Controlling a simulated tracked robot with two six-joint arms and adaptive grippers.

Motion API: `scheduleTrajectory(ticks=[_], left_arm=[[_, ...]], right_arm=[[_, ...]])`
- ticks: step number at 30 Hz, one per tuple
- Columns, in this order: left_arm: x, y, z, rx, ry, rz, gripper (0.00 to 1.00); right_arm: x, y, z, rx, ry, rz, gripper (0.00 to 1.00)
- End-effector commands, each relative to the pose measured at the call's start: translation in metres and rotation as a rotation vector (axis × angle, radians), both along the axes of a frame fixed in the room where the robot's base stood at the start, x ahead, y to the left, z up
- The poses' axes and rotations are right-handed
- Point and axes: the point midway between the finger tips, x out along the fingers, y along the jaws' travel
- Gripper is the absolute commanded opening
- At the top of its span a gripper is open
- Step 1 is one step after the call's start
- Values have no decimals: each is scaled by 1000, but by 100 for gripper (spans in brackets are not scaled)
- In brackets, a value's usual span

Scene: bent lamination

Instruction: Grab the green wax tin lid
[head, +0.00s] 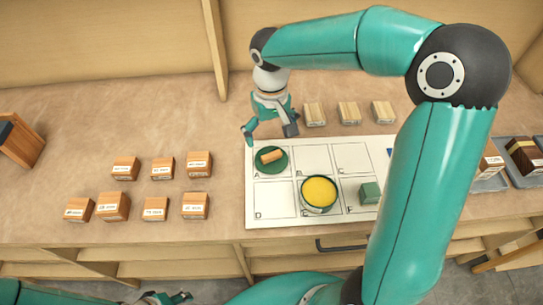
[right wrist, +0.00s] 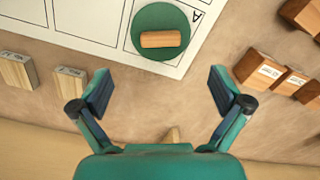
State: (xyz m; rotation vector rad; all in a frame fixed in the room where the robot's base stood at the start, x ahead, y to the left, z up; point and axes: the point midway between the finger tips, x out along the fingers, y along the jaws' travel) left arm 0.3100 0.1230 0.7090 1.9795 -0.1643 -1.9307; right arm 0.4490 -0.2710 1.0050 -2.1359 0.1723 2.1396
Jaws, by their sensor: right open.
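The green wax tin lid (head: 271,160) is a round disc with a wooden handle bar, lying on the upper left cell of a white sheet (head: 292,208). It also shows in the right wrist view (right wrist: 160,18), at the top middle. My right gripper (head: 269,129) is open and empty, just behind the lid in the head view; its fingers (right wrist: 160,92) are spread apart, with bare bench between them. The open tin (head: 319,194) with yellow wax stands on the sheet, below and right of the lid. My left gripper (head: 168,299) shows at the bottom edge, its jaws unclear.
Several labelled wooden blocks (head: 155,207) stand left of the sheet. Pale blocks (head: 349,113) stand in a row behind it. Grey trays (head: 490,184) with wood blocks are at right.

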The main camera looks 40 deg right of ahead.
Motion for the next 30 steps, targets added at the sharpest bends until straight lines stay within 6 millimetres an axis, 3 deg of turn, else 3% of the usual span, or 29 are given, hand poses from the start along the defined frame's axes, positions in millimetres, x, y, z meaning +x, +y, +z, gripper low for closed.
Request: scheduleTrajectory(ticks=[3, 11, 21, 30], left_arm=[[0, 0, 1, 0, 0, 0, 40], [0, 0, 4, 0, 0, 0, 40], [0, 0, 14, 0, 0, 0, 40], [0, 0, 14, 0, 0, 0, 40]], right_arm=[[0, 0, -19, -1, 3, 0, 100], [-1, 0, -35, 0, 1, 1, 100], [-4, 2, -78, 0, 2, 2, 100], [-3, 2, -83, 0, -1, 2, 98]])
